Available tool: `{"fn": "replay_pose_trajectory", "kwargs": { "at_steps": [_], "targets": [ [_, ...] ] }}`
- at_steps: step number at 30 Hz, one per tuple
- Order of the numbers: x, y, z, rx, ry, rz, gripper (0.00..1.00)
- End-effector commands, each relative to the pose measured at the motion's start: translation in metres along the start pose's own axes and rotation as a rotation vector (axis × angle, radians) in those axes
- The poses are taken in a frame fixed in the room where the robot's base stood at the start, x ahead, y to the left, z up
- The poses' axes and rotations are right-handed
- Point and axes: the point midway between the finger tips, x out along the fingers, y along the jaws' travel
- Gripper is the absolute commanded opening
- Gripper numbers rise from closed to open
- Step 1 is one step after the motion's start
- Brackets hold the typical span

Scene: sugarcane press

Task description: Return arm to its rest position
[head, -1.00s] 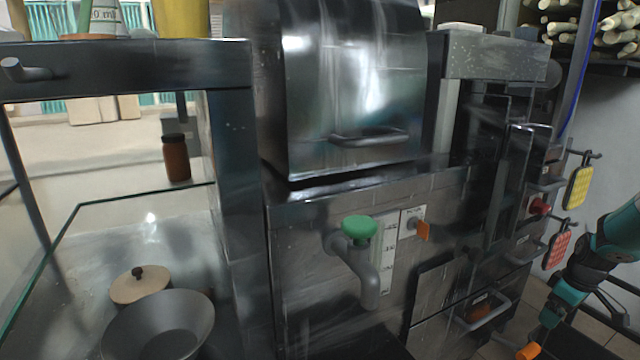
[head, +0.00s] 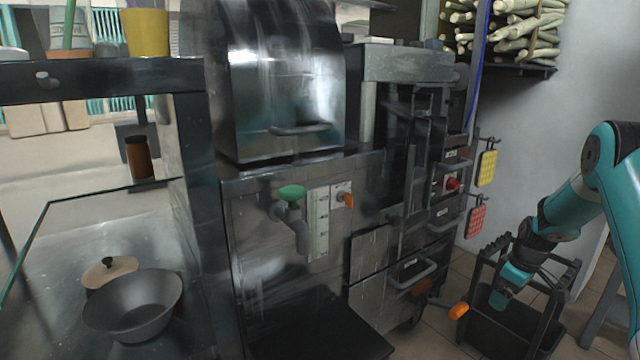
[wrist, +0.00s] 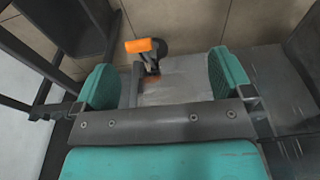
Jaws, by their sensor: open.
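My gripper (head: 497,298) is at the lower right of the head view, at the end of my teal arm, low in front of a dark rack. In the wrist view my gripper (wrist: 165,79) shows two teal fingers spread wide apart, with nothing held between them. An orange-ended part (wrist: 140,46) on a dark mount shows beyond the fingers, nearer the left one. An orange tip (head: 459,310) also shows left of the gripper in the head view. I cannot tell how far it is from the fingers.
The press machine (head: 270,230) with a green-knobbed tap (head: 291,193) stands centre. A dark rack (head: 560,318) stands close by the arm. A glass-shelved stand (head: 212,230) with a bowl (head: 135,308) is at left. Cane stalks (head: 515,25) lie on a wall shelf.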

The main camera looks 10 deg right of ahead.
Motion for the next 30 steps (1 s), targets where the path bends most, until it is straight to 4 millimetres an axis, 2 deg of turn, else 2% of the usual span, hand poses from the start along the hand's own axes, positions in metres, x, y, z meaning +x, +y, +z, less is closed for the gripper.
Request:
{"fn": "replay_pose_trajectory", "kwargs": {
  "at_steps": [8,14,17,20,22,25,27,30],
  "targets": [
    [-0.038,-0.043,-0.039,-0.021,0.022,-0.017,0.98],
    [-0.083,-0.099,-0.072,-0.039,0.045,-0.044,0.98],
    [-0.113,-0.143,-0.089,-0.054,0.059,-0.066,0.98],
    [-0.152,-0.206,-0.102,-0.075,0.074,-0.098,0.98],
    [-0.18,-0.256,-0.102,-0.091,0.081,-0.128,0.98],
    [-0.215,-0.326,-0.091,-0.114,0.085,-0.171,0.98],
    [-0.235,-0.369,-0.075,-0.128,0.083,-0.201,0.98],
    [-0.256,-0.418,-0.049,-0.146,0.078,-0.237,0.98]
  ]
}}
